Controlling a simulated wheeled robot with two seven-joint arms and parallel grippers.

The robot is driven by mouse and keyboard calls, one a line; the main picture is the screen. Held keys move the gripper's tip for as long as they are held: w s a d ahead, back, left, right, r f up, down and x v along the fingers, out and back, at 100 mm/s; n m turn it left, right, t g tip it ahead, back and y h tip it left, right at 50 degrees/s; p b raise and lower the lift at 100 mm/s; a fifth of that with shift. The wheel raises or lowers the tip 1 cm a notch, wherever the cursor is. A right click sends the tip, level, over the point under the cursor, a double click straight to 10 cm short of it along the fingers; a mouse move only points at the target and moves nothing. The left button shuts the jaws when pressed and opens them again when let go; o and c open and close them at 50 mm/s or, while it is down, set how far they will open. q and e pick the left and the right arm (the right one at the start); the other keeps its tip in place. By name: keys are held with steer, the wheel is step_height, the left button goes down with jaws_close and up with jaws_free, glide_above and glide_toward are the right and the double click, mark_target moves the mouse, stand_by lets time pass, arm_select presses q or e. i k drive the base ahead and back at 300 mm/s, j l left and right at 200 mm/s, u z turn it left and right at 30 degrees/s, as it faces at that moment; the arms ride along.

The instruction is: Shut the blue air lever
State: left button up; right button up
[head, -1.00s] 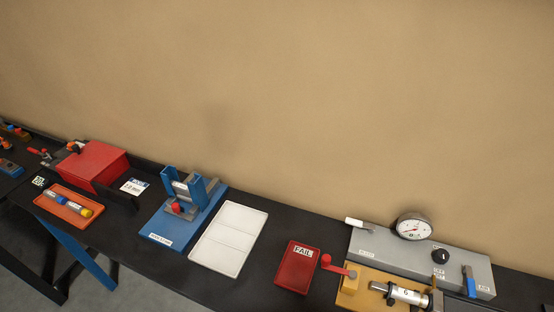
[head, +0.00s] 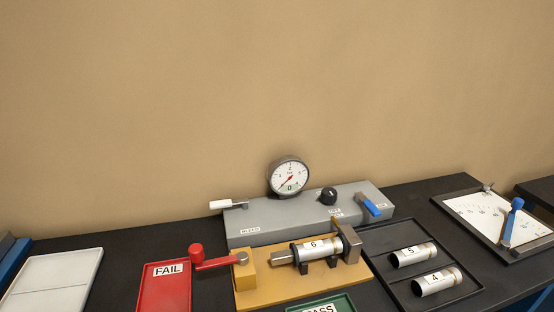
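The blue air lever (head: 368,204) sits at the right end of the grey control box (head: 300,214), by a small label that is partly covered. It lies slanted, pointing toward the front right. The round dial gauge (head: 289,177) stands on the back of the box, its red needle toward the lower left. A white-handled lever (head: 224,204) is at the box's left end and a black knob (head: 328,196) is left of the blue lever. Neither of my grippers shows in the head view.
A tan fixture (head: 270,288) in front holds cylinder 6 (head: 318,249), with a red-knobbed crank (head: 212,262) at its left. A red FAIL tray (head: 163,288), a partly cut-off green tray (head: 322,306) and a black tray (head: 392,285) with cylinders 5 and 4 surround it.

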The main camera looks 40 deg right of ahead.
mark_target(372, 209)
steer(key=z, duration=0.4)
steer(key=l+z, duration=0.1)
steer(key=z, duration=0.75)
steer(key=l+z, duration=0.1)
steer(key=z, duration=0.3)
steer(key=i, duration=0.05)
